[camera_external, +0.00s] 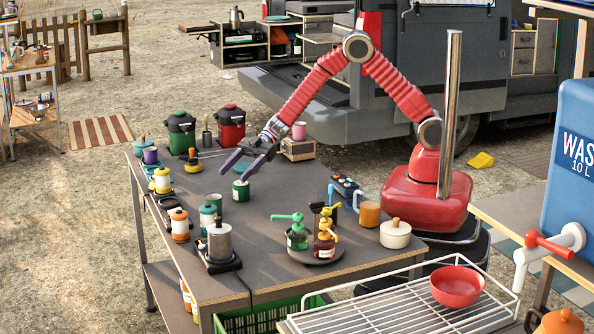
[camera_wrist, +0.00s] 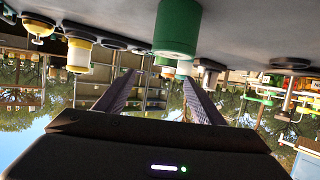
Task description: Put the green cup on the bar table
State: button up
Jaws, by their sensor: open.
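A green cup (camera_external: 241,190) stands upright on the grey worktable (camera_external: 290,200), left of its middle. It also shows in the wrist view (camera_wrist: 177,30), where the picture is upside down; there it lies ahead, a little right of centre between the fingers. My gripper (camera_external: 233,174) is open and empty above the table, close to the cup, its fingers tilted down toward the front left. Its two fingers also show in the wrist view (camera_wrist: 160,80). A wooden stand (camera_external: 105,25) with a small green item stands far back left; I cannot tell whether it is the bar table.
Jars and canisters line the table's left edge, with a grey metal pot (camera_external: 220,243) at the front. A round tray (camera_external: 315,255) holds pump bottles. Green (camera_external: 180,132) and red (camera_external: 230,125) canisters stand at the back. The table's middle is mostly clear.

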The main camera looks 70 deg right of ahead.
jog(key=w+d+r+m+t+h, duration=0.2)
jog(key=w+d+r+t, duration=0.1)
jog(key=d+r, duration=0.3)
jog(key=w+d+r+m+t+h, duration=0.2)
jog(key=w+d+r+t, duration=0.2)
jog(key=d+r, duration=0.25)
jog(key=s+d+r+m+t+h, duration=0.1)
jog(key=s+d+r+m+h, duration=0.2)
jog(key=d, duration=0.5)
jog(key=s+d+r+m+t+h, duration=0.15)
jog(key=d+r+h, duration=0.25)
jog(key=d, duration=0.5)
jog(key=s+d+m+g+h, duration=0.4)
jog(key=s+d, duration=0.6)
jog(key=s, duration=0.5)
jog(key=s+f+m+g+y, duration=0.1)
jog(key=s+f+m+g, duration=0.2)
jog(key=s, duration=1.4)
jog(key=shift+s+f+y, duration=0.25)
jog(key=shift+y, duration=0.05)
